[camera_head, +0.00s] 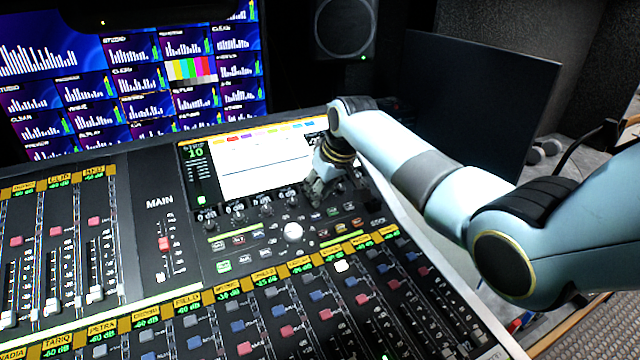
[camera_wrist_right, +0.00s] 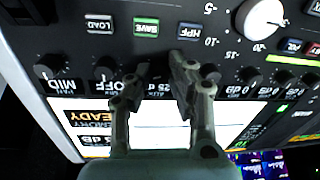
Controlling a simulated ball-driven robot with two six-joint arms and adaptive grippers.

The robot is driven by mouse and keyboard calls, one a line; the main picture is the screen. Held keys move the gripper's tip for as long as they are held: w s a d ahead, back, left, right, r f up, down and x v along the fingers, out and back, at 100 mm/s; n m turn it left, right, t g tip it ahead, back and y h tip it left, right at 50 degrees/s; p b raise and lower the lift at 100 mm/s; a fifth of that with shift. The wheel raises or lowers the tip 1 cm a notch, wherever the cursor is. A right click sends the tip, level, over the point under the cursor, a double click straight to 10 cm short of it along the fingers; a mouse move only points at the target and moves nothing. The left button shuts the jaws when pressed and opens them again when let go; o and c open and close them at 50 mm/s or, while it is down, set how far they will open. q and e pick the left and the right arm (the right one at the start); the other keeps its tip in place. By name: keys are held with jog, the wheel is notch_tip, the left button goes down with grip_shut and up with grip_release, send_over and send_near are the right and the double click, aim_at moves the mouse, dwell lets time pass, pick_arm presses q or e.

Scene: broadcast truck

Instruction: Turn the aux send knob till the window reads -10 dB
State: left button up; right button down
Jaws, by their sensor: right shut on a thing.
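My right gripper (camera_head: 322,188) reaches down to the row of small dark knobs along the lower edge of the mixer's screen. In the wrist view, my right gripper (camera_wrist_right: 162,72) is shut on the aux send knob, which the fingers mostly hide. The aux readout window (camera_wrist_right: 158,90) lies just below the fingertips, upside down. It is partly covered; a "25" shows, but I cannot read the sign for sure. My left gripper is not in view.
Small knobs marked OFF (camera_wrist_right: 108,68) and MID (camera_wrist_right: 49,67) sit to the left, another dark knob (camera_wrist_right: 210,74) to the right. A large white knob (camera_head: 292,232) stands nearby on the panel. Rows of faders (camera_head: 330,310) fill the front. A dark monitor (camera_head: 480,105) stands behind my right arm.

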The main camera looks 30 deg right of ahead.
jog(key=m+p, duration=0.3)
jog(key=m, duration=0.1)
jog(key=shift+r+m+p, duration=0.15)
jog(key=shift+m+p, duration=0.15)
jog(key=shift+p, duration=0.1)
jog(key=shift+m+t+p, duration=0.3)
jog(key=shift+m+p, duration=1.1)
jog(key=shift+m, duration=1.1)
jog(key=c, duration=1.2)
grip_release()
jog(key=shift+f, duration=0.2)
jog(key=shift+s, duration=0.1)
jog(key=v, duration=1.2)
jog(key=shift+a, duration=0.25)
